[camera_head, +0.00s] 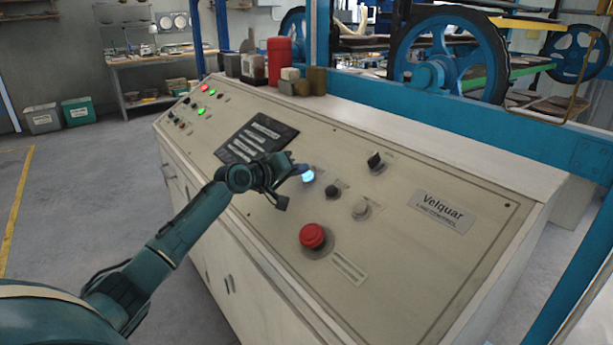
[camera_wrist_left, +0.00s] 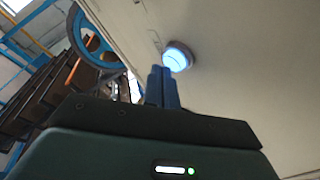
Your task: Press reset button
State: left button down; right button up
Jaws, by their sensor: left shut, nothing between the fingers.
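A sloped beige control panel (camera_head: 400,260) fills the middle of the head view. A round button glowing blue-white (camera_head: 308,176) sits on it; it also shows in the left wrist view (camera_wrist_left: 178,57). I cannot read a label naming it as the reset button. My left gripper (camera_head: 297,170) is shut and empty, its blue fingertips close beside the lit button. In the left wrist view the shut fingers (camera_wrist_left: 162,84) point toward the button's lower left edge. I cannot tell whether they touch it. My right gripper is not in view.
A red mushroom button (camera_head: 312,236), a black knob (camera_head: 332,192), a grey knob (camera_head: 361,210) and a black switch (camera_head: 375,160) are near the gripper. A dark display plate (camera_head: 258,138) lies behind it. A red canister (camera_head: 279,60) stands on the panel's back ledge.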

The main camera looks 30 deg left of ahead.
pick_arm(q)
jog(key=shift+w+d+f+b, duration=0.1)
jog(key=shift+w+f+b, duration=0.1)
jog(key=shift+f+b, duration=0.15)
dwell(1.0)
jog(key=shift+r, duration=0.1)
jog(key=shift+s+r+p, duration=0.45)
jog(key=shift+r+p, duration=0.15)
jog(key=shift+p, duration=0.3)
jog(key=shift+s+a+r+p, duration=0.2)
jog(key=shift+a+r+p, duration=0.05)
jog(key=shift+r+p, duration=0.4)
jog(key=s+r+p, duration=0.2)
jog(key=r+p, duration=0.1)
jog(key=shift+a, duration=0.4)
